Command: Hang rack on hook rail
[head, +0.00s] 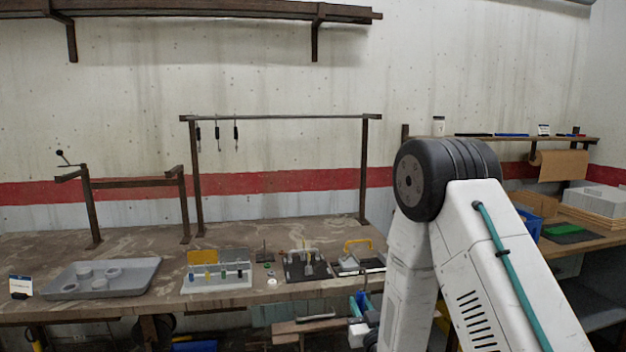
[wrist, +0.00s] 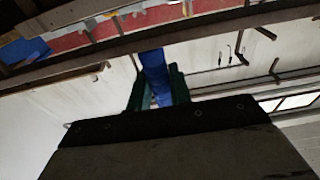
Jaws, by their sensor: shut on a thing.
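My gripper (wrist: 153,90) shows green fingers in the wrist view, shut on a blue bar-like piece (wrist: 152,62). I cannot tell whether this piece belongs to the rack. In the head view my gripper (head: 359,304) is low at the bench's front edge, partly hidden by my arm, with blue showing at it. The rail (head: 285,117) is a thin bar on two dark posts at the back of the bench, with several dark tools hanging from its left half. My gripper is well below and in front of the rail.
On the bench (head: 130,250) stand a grey tray (head: 135,277), a holder with coloured vials (head: 216,278), and a black base with a yellow handle (head: 358,247). A lower frame (head: 130,182) stands at left. A wall shelf (head: 200,12) runs above. The rail's right half is bare.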

